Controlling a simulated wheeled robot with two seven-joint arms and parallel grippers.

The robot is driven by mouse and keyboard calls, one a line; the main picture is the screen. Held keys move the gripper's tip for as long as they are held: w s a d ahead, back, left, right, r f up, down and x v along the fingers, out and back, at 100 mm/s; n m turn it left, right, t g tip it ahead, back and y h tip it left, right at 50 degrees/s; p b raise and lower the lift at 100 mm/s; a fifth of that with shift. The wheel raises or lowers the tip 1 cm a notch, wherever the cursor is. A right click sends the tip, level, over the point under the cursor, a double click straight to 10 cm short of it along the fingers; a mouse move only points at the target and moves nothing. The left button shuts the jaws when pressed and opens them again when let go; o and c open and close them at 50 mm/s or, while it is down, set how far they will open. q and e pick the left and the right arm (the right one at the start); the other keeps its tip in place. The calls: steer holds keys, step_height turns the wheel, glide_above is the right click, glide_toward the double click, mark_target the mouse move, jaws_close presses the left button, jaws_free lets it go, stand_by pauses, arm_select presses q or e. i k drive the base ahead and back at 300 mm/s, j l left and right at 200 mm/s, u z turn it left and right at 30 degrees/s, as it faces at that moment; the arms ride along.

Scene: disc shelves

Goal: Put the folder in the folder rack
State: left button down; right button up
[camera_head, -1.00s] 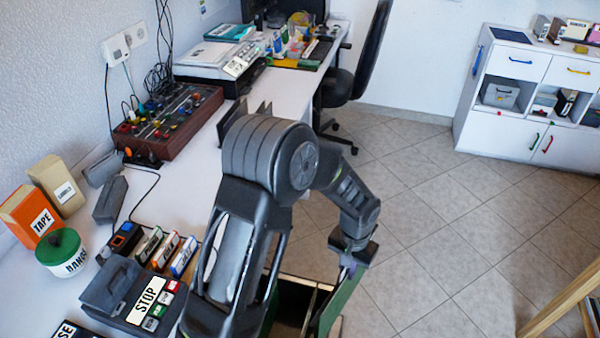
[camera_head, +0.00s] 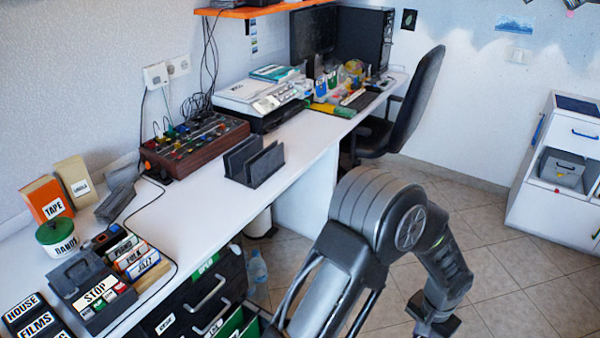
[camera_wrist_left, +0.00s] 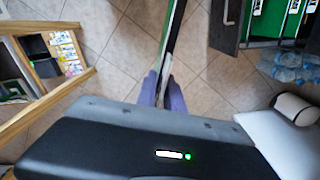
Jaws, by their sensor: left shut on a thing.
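The folder (camera_wrist_left: 172,32) shows edge-on in the left wrist view as a thin green and dark strip running up from my fingers. My left gripper (camera_wrist_left: 163,90) is shut on its edge and holds it above the tiled floor. In the head view my left arm reaches to the lower right and its gripper is cut off by the bottom edge, with the folder out of sight. The folder rack (camera_head: 262,166), dark grey with upright plates, stands on the white desk, left of and behind my arm. It looks empty. My right gripper is not in view.
A dark drawer unit (camera_head: 190,290) with an open drawer of green folders (camera_head: 236,323) stands under the desk. A brown control box (camera_head: 195,145) and a printer (camera_head: 262,93) flank the rack. Desk in front of the rack is clear.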

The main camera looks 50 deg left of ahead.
mark_target(266, 171)
steer(key=i+u, duration=0.4)
steer(key=i+l+u, duration=0.2)
steer(key=i+u, duration=0.2)
steer(key=i+l+u, duration=0.65)
steer(key=u, duration=0.15)
steer(key=i+l+u, duration=0.45)
steer(key=l+u, duration=0.2)
steer(key=i+l+u, duration=0.15)
steer(key=l+u, duration=0.2)
steer(key=i+l+u, duration=0.1)
steer(key=l+u, duration=0.2)
steer(key=l, duration=0.15)
